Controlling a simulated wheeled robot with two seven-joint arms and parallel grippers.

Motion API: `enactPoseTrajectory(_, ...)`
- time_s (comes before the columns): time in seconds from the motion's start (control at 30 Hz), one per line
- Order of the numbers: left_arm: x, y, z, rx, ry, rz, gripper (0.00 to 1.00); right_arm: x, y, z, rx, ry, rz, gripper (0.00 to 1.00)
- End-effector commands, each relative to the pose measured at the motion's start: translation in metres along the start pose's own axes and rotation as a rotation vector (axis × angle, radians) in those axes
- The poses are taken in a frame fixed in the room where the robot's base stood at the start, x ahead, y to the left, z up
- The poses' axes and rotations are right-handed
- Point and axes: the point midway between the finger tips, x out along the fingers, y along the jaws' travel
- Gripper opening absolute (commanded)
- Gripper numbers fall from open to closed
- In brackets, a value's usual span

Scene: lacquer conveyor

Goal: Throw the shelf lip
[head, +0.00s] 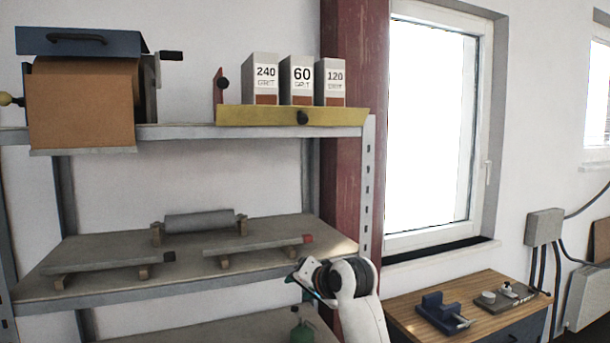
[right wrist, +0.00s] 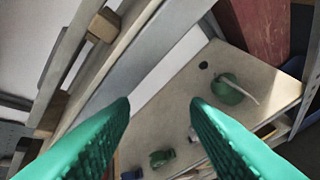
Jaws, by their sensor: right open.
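The yellow shelf lip (head: 255,117) runs along the front edge of the upper shelf, with a black knob (head: 302,117) near its middle. A red upright piece with a black knob (head: 222,84) stands at its left end. Three grit boxes, marked 240 (head: 265,75), 60 (head: 300,75) and 120 (head: 331,78), stand behind the lip. My right gripper (head: 305,280) is in front of the middle shelf, well below the lip and apart from it. In the right wrist view its green fingers (right wrist: 160,105) are open with nothing between them. My left gripper is not in view.
The middle shelf (head: 100,285) carries a grey roller (head: 200,220) and two bars on blocks. A blue machine with a brown panel (head: 80,100) stands upper left. A wooden bench (head: 420,318) is at right. The lower shelf holds a green rounded object (right wrist: 228,89).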

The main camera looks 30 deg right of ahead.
Motion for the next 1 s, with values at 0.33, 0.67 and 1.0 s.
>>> enactPoseTrajectory(0.33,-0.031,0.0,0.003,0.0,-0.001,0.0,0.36,-0.193,0.135,0.106,-0.611,-0.672,0.2,0.43)
enactPoseTrajectory(0.67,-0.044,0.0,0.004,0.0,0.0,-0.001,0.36,-0.263,0.18,0.116,-0.828,-0.923,0.232,0.43)
enactPoseTrajectory(1.0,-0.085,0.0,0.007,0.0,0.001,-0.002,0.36,-0.223,0.214,0.157,-0.824,-0.917,0.232,0.43)
